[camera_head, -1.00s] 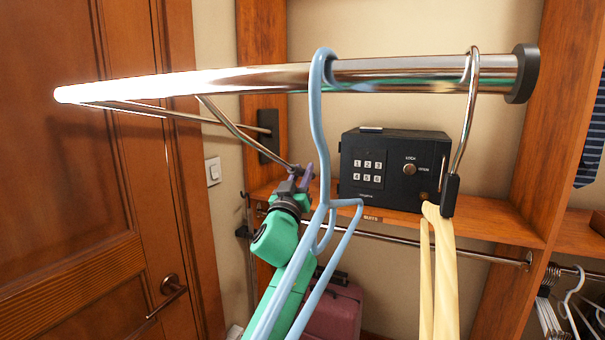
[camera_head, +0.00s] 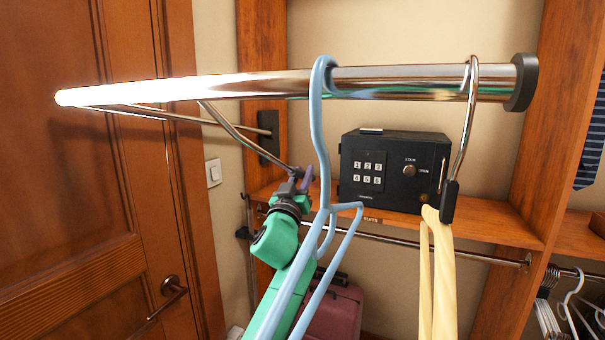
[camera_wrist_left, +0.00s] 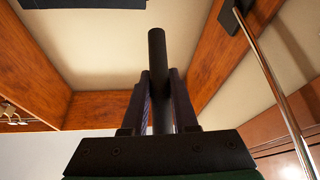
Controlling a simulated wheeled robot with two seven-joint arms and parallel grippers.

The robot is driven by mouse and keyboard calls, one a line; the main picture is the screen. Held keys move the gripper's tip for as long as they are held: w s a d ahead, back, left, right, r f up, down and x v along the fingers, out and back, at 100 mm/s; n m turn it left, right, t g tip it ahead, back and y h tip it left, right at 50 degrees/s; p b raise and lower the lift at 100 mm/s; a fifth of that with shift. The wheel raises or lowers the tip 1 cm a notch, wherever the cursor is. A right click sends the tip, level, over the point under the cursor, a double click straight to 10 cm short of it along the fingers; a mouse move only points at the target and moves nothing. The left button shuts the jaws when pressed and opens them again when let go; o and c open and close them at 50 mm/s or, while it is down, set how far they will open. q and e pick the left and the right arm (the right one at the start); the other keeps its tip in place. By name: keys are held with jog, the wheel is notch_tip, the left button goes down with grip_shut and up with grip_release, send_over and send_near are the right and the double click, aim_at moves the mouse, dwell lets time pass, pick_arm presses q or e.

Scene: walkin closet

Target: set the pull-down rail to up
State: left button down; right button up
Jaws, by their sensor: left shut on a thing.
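The pull-down rail (camera_head: 420,83) is a shiny chrome bar across the upper head view, at the front of the closet, with a black end cap at right. Thin metal arms run from its left part toward a dark bracket (camera_head: 268,138) on the wooden upright. My left gripper (camera_head: 301,178) is below the rail, at the lower end of a thin metal rod. In the left wrist view its fingers (camera_wrist_left: 160,100) are closed around a dark round handle (camera_wrist_left: 157,55). My right gripper is not in view.
A blue hanger (camera_head: 320,130) and a pale wooden hanger (camera_head: 438,260) hang from the rail, the blue one partly in front of my left arm. A black safe (camera_head: 392,170) stands on the shelf (camera_head: 490,222) behind. A wooden door (camera_head: 70,200) is at left.

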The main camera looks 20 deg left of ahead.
pick_arm(q)
jog(key=w+r+g+p, duration=0.2)
jog(key=r+g+p, duration=0.1)
jog(key=r+p, duration=0.6)
jog(key=w+r+m+g+p, duration=0.1)
jog(key=w+r+g+p, duration=0.2)
jog(key=r+p, duration=0.6)
jog(key=shift+d+r+g+h, duration=0.2)
jog(key=shift+r+g+h, duration=0.15)
jog(key=shift+r, duration=2.6)
jog(key=shift+w, duration=0.1)
